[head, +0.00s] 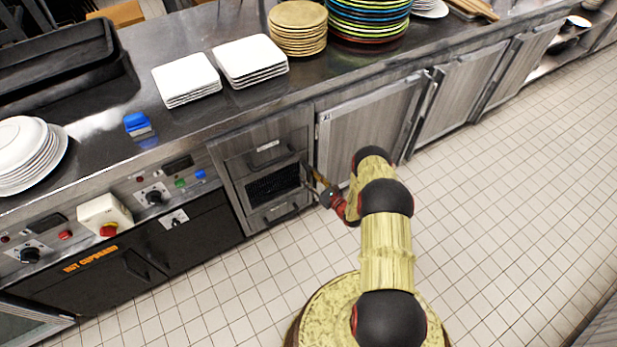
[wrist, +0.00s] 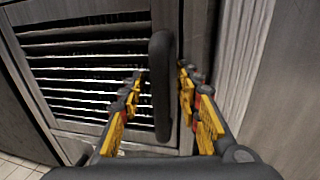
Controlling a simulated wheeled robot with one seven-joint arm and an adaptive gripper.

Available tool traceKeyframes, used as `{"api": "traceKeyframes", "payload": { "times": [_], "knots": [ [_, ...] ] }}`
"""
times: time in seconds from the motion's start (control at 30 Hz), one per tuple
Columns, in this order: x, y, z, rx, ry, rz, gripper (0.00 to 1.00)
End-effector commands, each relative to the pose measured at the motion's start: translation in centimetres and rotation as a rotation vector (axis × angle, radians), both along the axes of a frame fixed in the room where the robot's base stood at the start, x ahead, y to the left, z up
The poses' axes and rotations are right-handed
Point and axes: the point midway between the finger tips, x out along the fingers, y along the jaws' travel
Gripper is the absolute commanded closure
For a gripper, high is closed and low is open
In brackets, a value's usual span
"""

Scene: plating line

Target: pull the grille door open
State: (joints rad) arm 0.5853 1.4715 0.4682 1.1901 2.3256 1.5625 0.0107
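The grille door (head: 272,184) is a small grey framed panel with dark slats, low on the counter front; it looks closed. Its slats (wrist: 85,75) fill the left of the wrist view. The door's upright dark bar handle (wrist: 161,90) stands at its right side. My gripper (wrist: 160,82) is open with one yellow finger on each side of the handle. A small gap shows between the left finger and the handle; I cannot tell whether the right finger touches it. In the head view my gripper (head: 313,177) is at the door's right edge.
A grey cabinet door (head: 368,125) is right of the grille door. A black hot cupboard (head: 130,262) with knobs above is on the left. Stacked plates (head: 250,58) stand on the counter. The tiled floor (head: 510,190) is clear at the right.

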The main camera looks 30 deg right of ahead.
Motion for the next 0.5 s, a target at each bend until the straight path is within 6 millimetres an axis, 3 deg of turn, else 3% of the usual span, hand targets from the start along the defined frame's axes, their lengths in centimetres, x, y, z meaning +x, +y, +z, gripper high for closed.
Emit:
{"api": "traceKeyframes", "payload": {
  "times": [0.5],
  "knots": [
    [-0.02,-0.01,0.00,0.000,0.000,0.000,0.96]
  ]
}}
